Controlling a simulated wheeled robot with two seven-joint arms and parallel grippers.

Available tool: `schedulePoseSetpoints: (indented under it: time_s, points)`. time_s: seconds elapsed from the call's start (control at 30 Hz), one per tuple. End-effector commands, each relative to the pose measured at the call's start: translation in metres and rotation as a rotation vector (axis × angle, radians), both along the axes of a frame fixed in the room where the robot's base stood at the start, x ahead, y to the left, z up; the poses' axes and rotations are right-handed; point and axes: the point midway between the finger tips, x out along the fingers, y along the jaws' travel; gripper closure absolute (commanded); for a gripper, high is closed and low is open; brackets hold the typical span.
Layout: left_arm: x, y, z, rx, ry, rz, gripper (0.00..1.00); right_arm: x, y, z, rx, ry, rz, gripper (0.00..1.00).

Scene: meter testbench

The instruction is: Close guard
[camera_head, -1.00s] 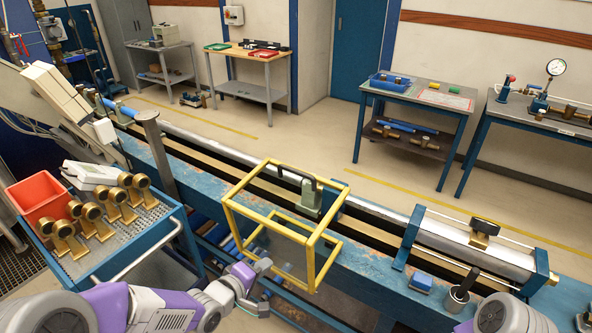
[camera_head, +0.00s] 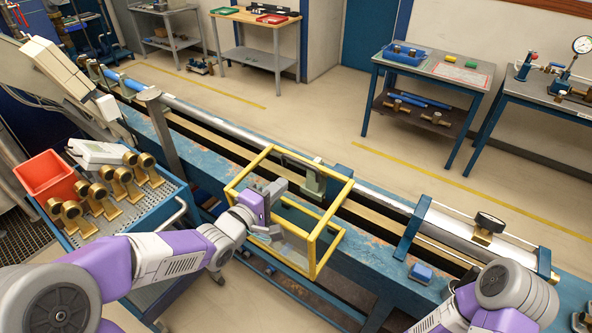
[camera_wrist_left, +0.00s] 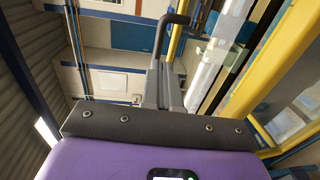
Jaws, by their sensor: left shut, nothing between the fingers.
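The guard is a yellow box frame (camera_head: 331,223) with clear panels, standing over the blue bench rail in the head view. Its yellow bars also show in the wrist view (camera_wrist_left: 262,62). My left gripper (camera_head: 276,188) is at the frame's near left side, its fingers shut and empty. The fingers also show in the wrist view (camera_wrist_left: 163,84), with a dark bent bar (camera_wrist_left: 160,35) just beyond them. I cannot tell whether the fingers touch the bar or the frame. A green fixture (camera_head: 313,182) stands at the guard's far side. My right gripper is out of view.
A blue cart (camera_head: 185,208) with brass meters (camera_head: 100,195) and a red bin (camera_head: 47,176) stands at the left. A clamp with a black-topped gauge (camera_head: 488,226) and a blue block (camera_head: 421,272) are on the bench to the right. Open floor lies behind the bench.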

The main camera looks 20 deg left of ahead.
Motion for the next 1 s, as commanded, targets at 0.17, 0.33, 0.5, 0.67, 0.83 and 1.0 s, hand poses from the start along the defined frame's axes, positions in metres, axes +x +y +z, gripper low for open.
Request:
schedulePoseSetpoints:
  time_s: [0.17,0.33,0.5,0.67,0.83,1.0]
  points:
    - [0.034,-0.014,-0.004,-0.001,0.000,-0.003,1.00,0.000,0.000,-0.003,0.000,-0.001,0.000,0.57]
    - [0.057,-0.022,-0.005,-0.001,0.000,-0.002,1.00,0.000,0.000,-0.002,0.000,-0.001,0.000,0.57]
    - [0.068,-0.025,-0.005,0.000,0.000,-0.001,1.00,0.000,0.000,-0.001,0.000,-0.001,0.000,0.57]
    - [0.070,-0.026,-0.005,0.001,-0.001,0.000,1.00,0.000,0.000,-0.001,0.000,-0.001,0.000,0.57]
    - [0.069,-0.026,-0.006,0.001,0.000,0.000,1.00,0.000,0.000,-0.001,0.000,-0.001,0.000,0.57]
    - [0.071,-0.024,-0.004,0.002,0.006,0.004,1.00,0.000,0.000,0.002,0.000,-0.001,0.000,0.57]
